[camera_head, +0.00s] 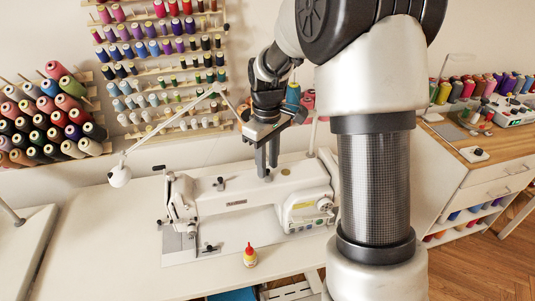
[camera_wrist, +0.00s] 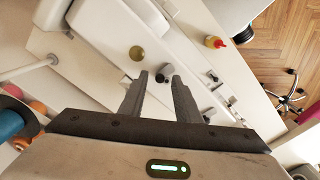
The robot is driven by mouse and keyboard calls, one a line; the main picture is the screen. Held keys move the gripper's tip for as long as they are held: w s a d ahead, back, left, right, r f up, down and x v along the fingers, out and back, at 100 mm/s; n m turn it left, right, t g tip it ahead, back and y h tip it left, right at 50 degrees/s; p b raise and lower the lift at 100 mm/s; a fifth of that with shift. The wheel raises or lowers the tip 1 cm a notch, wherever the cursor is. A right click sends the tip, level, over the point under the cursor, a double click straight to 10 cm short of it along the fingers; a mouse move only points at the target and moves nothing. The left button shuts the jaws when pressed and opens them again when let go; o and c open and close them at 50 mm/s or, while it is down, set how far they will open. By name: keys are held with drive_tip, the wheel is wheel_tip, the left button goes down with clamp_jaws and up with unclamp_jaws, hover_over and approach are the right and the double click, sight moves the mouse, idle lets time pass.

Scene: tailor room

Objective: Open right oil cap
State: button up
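The white sewing machine (camera_head: 240,199) stands on the white table. My gripper (camera_head: 266,176) points down over the top of its arm, right of the middle. In the wrist view its two grey fingers (camera_wrist: 159,79) are apart. A small dark knob (camera_wrist: 164,72), probably an oil cap, shows between and just past the fingertips; I cannot tell whether they touch it. In the head view the fingers hide this spot. A round yellowish disc (camera_wrist: 137,53) is set in the machine beside it. Another small black cap or knob (camera_head: 220,183) stands further left on the machine.
A yellow bottle with a red tip (camera_head: 250,257) stands on the table in front of the machine. A white lamp (camera_head: 120,175) reaches in at the left. Thread racks (camera_head: 160,60) hang on the wall behind. The table left of the machine is clear.

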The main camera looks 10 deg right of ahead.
sight(268, 170)
wheel_tip(268, 170, up, 17)
drive_tip(key=p, duration=0.2)
drive_tip(key=shift+r, duration=0.2)
drive_tip(key=s+r+m+t+p, duration=0.35)
drive_tip(key=s+r, duration=0.45)
drive_tip(key=s, duration=0.4)
drive_tip(key=s+a+m+t+p, duration=0.1)
drive_tip(key=s+m+t+p, duration=0.1)
drive_tip(key=s, duration=0.9)
drive_tip(key=shift+f+m+p, duration=0.4)
drive_tip(key=shift+m+p, duration=0.05)
drive_tip(key=shift+m, duration=0.4)
